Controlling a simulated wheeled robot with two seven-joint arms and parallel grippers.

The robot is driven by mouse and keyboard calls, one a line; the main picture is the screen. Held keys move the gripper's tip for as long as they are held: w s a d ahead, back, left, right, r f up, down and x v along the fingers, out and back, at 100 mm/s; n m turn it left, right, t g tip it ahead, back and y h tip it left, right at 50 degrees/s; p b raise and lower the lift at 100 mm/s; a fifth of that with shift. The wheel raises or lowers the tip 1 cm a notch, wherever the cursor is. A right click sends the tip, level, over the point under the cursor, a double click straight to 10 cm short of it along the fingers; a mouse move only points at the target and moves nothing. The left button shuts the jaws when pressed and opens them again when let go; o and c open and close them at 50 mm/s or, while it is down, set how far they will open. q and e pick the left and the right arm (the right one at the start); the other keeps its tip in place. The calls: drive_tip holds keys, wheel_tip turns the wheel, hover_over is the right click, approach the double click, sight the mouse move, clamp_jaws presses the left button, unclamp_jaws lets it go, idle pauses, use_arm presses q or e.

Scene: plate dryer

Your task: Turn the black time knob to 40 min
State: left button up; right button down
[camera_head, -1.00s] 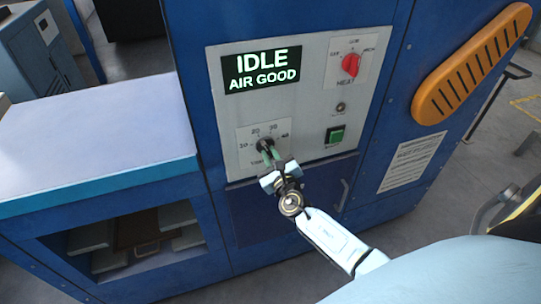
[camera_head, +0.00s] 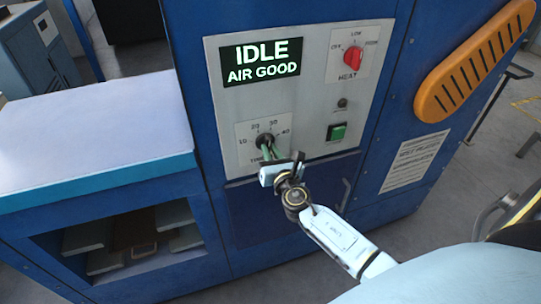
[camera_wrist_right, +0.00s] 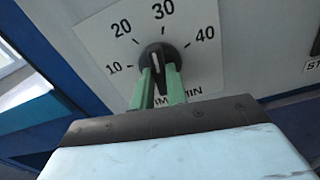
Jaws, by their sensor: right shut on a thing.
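The black time knob (camera_wrist_right: 160,58) sits in the middle of a white dial plate marked 10, 20, 30 and 40 in the right wrist view. The knob's pale line points up, roughly between 20 and 30; its exact reading is hard to tell. My right gripper (camera_wrist_right: 160,86) is shut on the knob, with one green finger at each side. In the head view, the right gripper (camera_head: 268,152) covers the lower part of the dial, and the knob (camera_head: 264,140) is partly hidden. My left gripper is not in view.
Above the dial, a display (camera_head: 262,62) reads IDLE, AIR GOOD. A red heat knob (camera_head: 352,59) and a green button (camera_head: 337,132) sit on the right of the panel (camera_head: 300,105). A blue cabinet with a pale top (camera_head: 90,135) juts out on the left.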

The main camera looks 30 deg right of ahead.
drive_tip(key=shift+f+m+b, duration=0.1)
drive_tip(key=shift+m+b, duration=2.2)
drive_tip(key=shift+m, duration=4.6)
drive_tip(key=c, duration=1.4)
unclamp_jaws()
drive_tip(key=b+v, duration=0.1)
drive_tip(key=v, duration=1.2)
drive_tip(key=shift+s, duration=0.15)
